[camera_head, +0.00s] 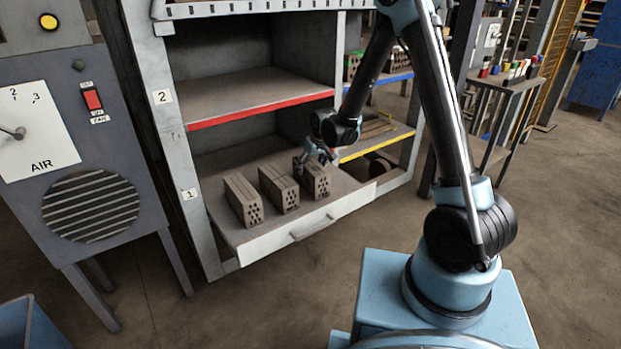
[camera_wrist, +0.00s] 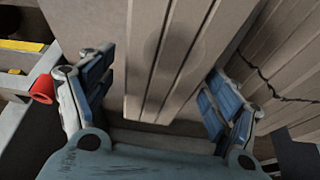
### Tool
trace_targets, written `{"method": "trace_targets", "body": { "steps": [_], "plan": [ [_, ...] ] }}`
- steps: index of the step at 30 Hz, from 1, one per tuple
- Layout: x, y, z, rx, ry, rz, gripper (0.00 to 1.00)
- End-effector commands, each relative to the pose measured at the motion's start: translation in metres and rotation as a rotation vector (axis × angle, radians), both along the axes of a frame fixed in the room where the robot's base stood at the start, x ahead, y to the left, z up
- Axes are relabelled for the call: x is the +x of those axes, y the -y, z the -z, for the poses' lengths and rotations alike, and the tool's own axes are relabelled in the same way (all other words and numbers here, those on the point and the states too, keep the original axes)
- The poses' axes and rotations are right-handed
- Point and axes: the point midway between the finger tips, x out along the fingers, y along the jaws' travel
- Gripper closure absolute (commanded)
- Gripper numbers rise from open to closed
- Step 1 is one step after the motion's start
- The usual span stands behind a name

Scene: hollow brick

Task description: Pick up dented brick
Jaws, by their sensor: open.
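Three grey-brown hollow bricks stand in a row on the lower shelf in the head view. My gripper (camera_head: 316,158) is over the right-hand brick (camera_head: 318,182). In the wrist view my gripper (camera_wrist: 160,80) is open, with one finger on each side of this grooved brick (camera_wrist: 170,95). A faint round mark, perhaps a shallow dent, shows on its grooved face. The neighbouring brick, the middle one (camera_head: 279,189), has a dark jagged crack in the wrist view (camera_wrist: 290,55). The left-hand brick (camera_head: 243,200) shows no clear damage at this size.
A red-edged shelf board (camera_head: 262,106) lies above the bricks. A yellow-edged shelf (camera_head: 378,142) is to the right, with an upright between. A pull-out front with a handle (camera_head: 312,226) lies below the bricks. A grey cabinet marked AIR (camera_head: 70,150) stands at the left.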

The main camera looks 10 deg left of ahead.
Motion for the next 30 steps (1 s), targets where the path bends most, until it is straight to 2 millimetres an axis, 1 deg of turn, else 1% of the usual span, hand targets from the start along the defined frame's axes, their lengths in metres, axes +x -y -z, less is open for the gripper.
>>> {"method": "trace_targets", "body": {
  "steps": [8,9,14,15,17,18,19,26,30],
  "plan": [
    [0.0002,-0.0002,0.0013,0.0,0.0,0.0,0.18],
    [0.0002,-0.0002,0.0013,0.0,0.0,0.0,0.27],
    [0.0002,-0.0001,0.0013,0.0,0.0,0.0,0.64],
    [0.0002,-0.0001,0.0013,0.0,0.0,0.0,0.73],
    [0.0003,0.0,0.0013,0.0,0.0,0.0,0.86],
    [0.0003,0.0,0.0013,0.0,0.0,0.0,0.95],
    [0.0004,-0.0001,0.0013,0.0,0.0,0.0,1.0],
    [0.0005,0.0,0.0008,0.0,0.0,0.0,1.0],
    [0.0005,0.0001,-0.0027,0.001,0.001,0.0,1.0]
  ]
}}
